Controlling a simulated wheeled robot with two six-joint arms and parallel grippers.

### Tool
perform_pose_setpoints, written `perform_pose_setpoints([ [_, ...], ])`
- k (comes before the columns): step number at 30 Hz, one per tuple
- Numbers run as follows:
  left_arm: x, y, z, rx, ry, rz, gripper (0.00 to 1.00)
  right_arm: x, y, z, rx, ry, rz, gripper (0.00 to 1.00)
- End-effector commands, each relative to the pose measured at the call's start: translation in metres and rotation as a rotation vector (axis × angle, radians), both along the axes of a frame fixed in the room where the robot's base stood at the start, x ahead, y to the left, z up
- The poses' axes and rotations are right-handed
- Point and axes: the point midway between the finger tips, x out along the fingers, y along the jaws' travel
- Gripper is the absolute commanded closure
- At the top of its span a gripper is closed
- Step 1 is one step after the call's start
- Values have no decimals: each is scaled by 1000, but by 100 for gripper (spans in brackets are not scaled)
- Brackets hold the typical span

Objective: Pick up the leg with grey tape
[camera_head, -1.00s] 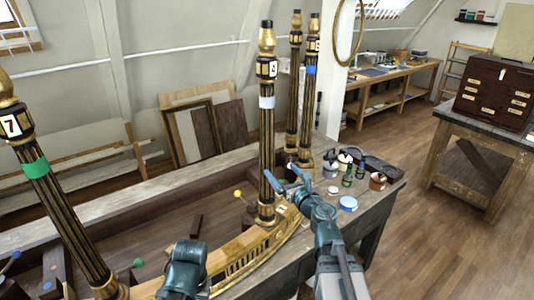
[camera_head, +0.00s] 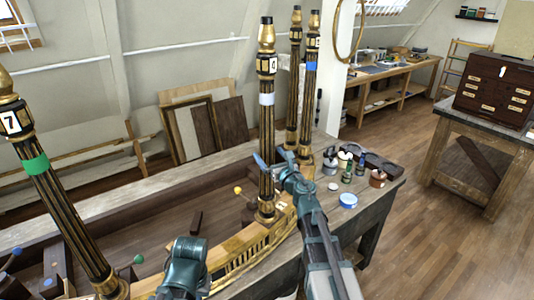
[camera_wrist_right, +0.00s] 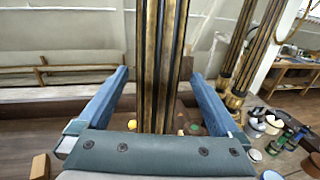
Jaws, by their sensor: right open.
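The leg with grey tape (camera_head: 266,99) is a dark fluted column with gilt edges. It stands upright on the gilt rail (camera_head: 235,250), with a pale grey band below its numbered block. My right gripper (camera_head: 271,160) is at the lower shaft, below the tape. In the right wrist view the leg's shaft (camera_wrist_right: 160,50) rises between the two open blue fingers, with a gap on each side. My left gripper is not in view; a teal part of my own arm shows at the bottom.
A leg with green tape (camera_head: 36,163) leans at the left. A leg with blue tape (camera_head: 310,90) and another leg (camera_head: 295,60) stand just behind. Jars, bottles and a blue-lidded tin (camera_head: 348,201) crowd the bench to the right of my right gripper.

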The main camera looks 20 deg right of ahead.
Motion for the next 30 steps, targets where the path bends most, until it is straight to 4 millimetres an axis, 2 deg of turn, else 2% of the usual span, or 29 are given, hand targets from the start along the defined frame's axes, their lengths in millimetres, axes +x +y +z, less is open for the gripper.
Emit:
perform_pose_setpoints([
  [10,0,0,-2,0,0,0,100,46,9,-2,0,0,1,0],
  [18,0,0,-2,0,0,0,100,48,10,-2,0,0,0,2],
  [30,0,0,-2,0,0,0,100,48,10,-2,0,0,0,74],
])
